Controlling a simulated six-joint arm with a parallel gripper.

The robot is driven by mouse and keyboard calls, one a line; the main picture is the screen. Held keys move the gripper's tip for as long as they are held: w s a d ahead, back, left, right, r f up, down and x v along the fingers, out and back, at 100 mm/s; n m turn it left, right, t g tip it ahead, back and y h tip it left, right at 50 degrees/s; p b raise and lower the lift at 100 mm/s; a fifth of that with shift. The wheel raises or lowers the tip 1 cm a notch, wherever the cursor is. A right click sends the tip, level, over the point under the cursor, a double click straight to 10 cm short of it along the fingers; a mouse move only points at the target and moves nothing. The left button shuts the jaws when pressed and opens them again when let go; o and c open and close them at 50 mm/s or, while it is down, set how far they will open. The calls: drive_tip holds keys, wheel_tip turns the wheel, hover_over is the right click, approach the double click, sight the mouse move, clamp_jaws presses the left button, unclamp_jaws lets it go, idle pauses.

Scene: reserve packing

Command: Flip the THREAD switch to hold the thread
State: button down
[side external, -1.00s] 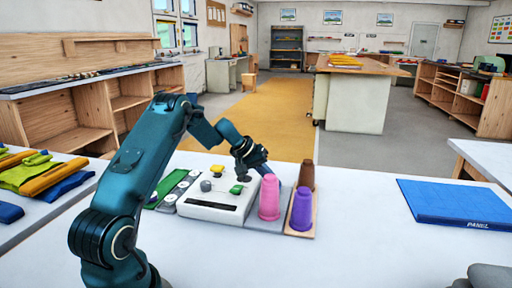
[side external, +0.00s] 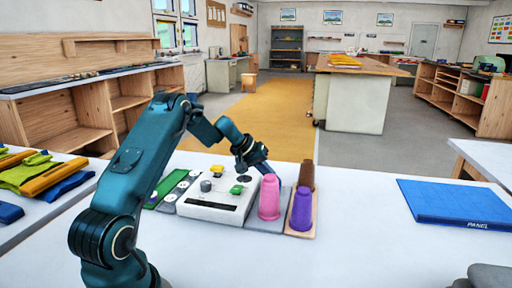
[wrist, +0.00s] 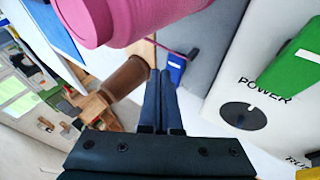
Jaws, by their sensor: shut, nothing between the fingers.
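A white control box (side external: 212,205) stands on the table in front of my arm, with a green switch (side external: 237,189) on top. In the wrist view the green switch (wrist: 298,62) is beside the word POWER, with a black round dial (wrist: 243,116) below it. A small blue piece (wrist: 177,66) with a white mark and a dark lever lies just past my fingertips; I cannot read a THREAD label on it. A thin pink thread (wrist: 172,50) runs towards it from the pink spool (wrist: 130,18). My gripper (wrist: 160,78) is shut and empty, pointing down behind the pink spool (side external: 269,197).
A purple spool (side external: 302,209) and a brown spool (side external: 306,175) stand right of the pink one, close to my gripper. A blue panel (side external: 455,203) lies at the right. Coloured cloths (side external: 40,175) lie at the left. The table's front middle is clear.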

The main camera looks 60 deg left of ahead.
drive_tip(key=shift+a+r, duration=0.1)
drive_tip(key=shift+r, duration=0.2)
drive_tip(key=shift+w+a+r, duration=0.15)
drive_tip(key=shift+r, duration=0.65)
drive_tip(key=shift+w+a+r, duration=0.1)
drive_tip(key=shift+w+r, duration=0.05)
drive_tip(key=shift+r, duration=0.7)
drive_tip(key=shift+w+a+r, duration=0.15)
drive_tip(key=shift+r, duration=0.65)
